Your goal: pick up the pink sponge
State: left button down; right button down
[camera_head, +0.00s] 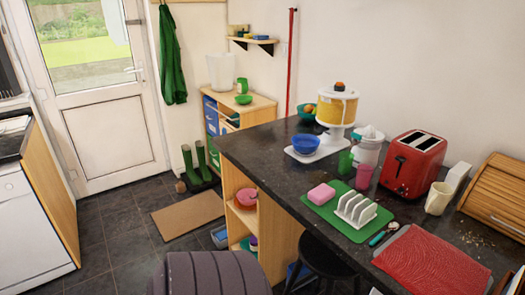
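The pink sponge (321,193) lies on a green mat (327,216) on the dark granite worktop (270,158). It is near the mat's back-left corner, close to the worktop's front edge. A white toast rack (357,210) stands on the same mat, just right of the sponge with a small gap. The top and front side of the sponge are in plain sight. Neither of my grippers shows in the head view.
A pink cup (363,177) and a green cup (345,162) stand behind the mat. A red toaster (412,164) is to their right. A red ribbed mat (435,264) lies at front right. A dark stool (322,262) stands below the worktop edge.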

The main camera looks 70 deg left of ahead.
aim_at(323, 194)
jog(key=u, duration=1.8)
